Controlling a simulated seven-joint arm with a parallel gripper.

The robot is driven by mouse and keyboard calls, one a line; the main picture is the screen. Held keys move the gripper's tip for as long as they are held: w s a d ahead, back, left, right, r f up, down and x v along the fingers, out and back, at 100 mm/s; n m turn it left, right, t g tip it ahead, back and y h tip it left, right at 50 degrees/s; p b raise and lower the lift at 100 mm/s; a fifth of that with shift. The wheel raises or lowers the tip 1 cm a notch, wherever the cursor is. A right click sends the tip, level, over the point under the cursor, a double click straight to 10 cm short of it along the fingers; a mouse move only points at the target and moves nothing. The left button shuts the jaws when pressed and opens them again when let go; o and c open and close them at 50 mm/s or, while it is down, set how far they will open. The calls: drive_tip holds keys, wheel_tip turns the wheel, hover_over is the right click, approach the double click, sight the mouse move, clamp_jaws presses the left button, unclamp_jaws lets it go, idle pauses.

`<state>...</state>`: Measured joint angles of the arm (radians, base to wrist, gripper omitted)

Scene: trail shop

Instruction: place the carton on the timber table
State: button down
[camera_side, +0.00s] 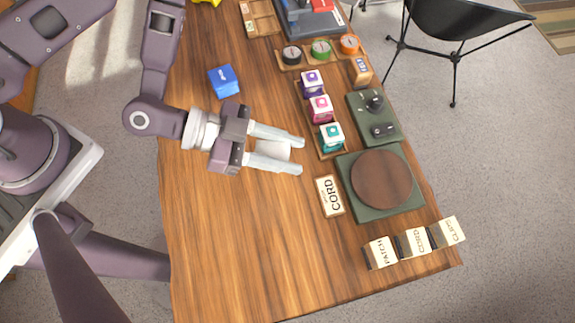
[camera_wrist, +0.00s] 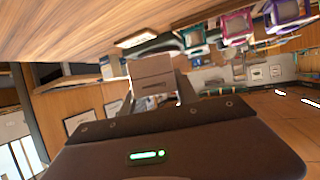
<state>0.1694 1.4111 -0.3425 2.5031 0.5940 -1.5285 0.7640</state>
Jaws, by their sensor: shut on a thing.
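My gripper (camera_side: 301,156) is shut on a small pale carton (camera_side: 272,149), which sits between its two long fingers over the middle of the timber table (camera_side: 225,230). The fingers point right in the side view and cover parts of the carton. In the wrist view the carton (camera_wrist: 152,76) looks light brown, with a dark mark on its near face, and the table (camera_wrist: 90,25) fills the upper left, tilted. The side view does not make clear whether the carton touches the table.
A blue box (camera_side: 223,81) stands behind my gripper. A tray of purple, pink and teal boxes (camera_side: 320,108) lies to the right, near a green board with a round wooden disc (camera_side: 382,178). A CORD card (camera_side: 329,196) and labelled blocks (camera_side: 414,243) are nearby. The front left is clear.

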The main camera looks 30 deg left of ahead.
sight(287, 175)
wheel_tip(287, 175, down, 7)
idle(0.3)
drive_tip(key=shift+f, duration=0.2)
drive_tip(key=c, duration=0.9)
unclamp_jaws()
drive_tip(key=shift+o, duration=0.3)
drive_tip(key=v, duration=0.7)
drive_tip(key=shift+a+f, duration=0.1)
drive_tip(key=shift+f, duration=0.05)
